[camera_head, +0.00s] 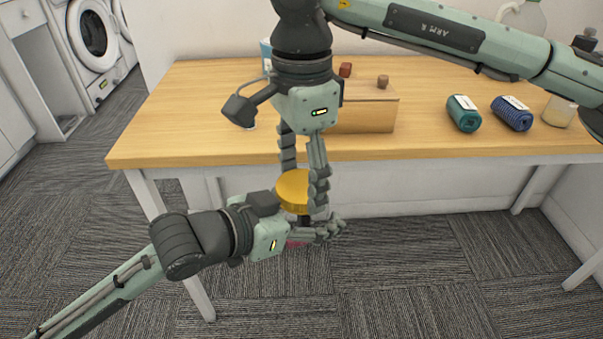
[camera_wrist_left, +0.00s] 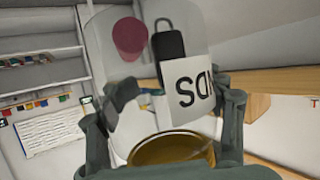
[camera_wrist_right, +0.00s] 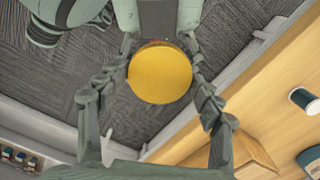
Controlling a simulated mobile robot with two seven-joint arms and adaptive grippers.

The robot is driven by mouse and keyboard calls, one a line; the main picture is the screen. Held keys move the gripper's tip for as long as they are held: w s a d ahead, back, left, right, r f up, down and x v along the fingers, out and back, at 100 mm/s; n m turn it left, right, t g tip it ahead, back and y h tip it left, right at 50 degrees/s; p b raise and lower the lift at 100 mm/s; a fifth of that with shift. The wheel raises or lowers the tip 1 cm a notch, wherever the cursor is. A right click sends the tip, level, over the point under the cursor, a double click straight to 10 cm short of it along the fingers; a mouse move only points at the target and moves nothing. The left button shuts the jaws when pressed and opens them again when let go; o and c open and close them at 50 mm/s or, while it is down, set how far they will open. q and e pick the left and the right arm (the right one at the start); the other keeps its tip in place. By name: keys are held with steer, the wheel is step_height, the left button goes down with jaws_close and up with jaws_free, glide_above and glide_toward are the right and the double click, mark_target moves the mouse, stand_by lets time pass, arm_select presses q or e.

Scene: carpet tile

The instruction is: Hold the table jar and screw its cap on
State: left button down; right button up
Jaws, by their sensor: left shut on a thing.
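The clear jar (camera_wrist_left: 145,88) has a white label with dark letters. It is held in the air in front of the table's edge by my left gripper (camera_head: 328,231), whose fingers close around it. In the head view the fingers hide most of it. The yellow cap (camera_head: 292,188) is at the jar's mouth, facing up; it also shows in the right wrist view (camera_wrist_right: 160,74). Whether it is seated on the rim is hidden. My right gripper (camera_head: 303,190) points down from above, its fingers on both sides of the cap. I cannot tell whether they press on it.
The wooden table (camera_head: 210,105) lies behind the grippers. On it are a wooden box (camera_head: 365,117), a green roll (camera_head: 463,113), a blue roll (camera_head: 512,113) and a small jar (camera_head: 558,111) at right. The table's left part is clear. Carpeted floor lies below the grippers.

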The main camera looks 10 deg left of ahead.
steer(key=c, duration=0.7)
steer(key=m, duration=0.4)
steer(key=shift+m, duration=0.4)
steer(key=shift+c, duration=0.3)
steer(key=o, duration=1.3)
steer(key=shift+r, duration=4)
steer(key=shift+c, duration=0.2)
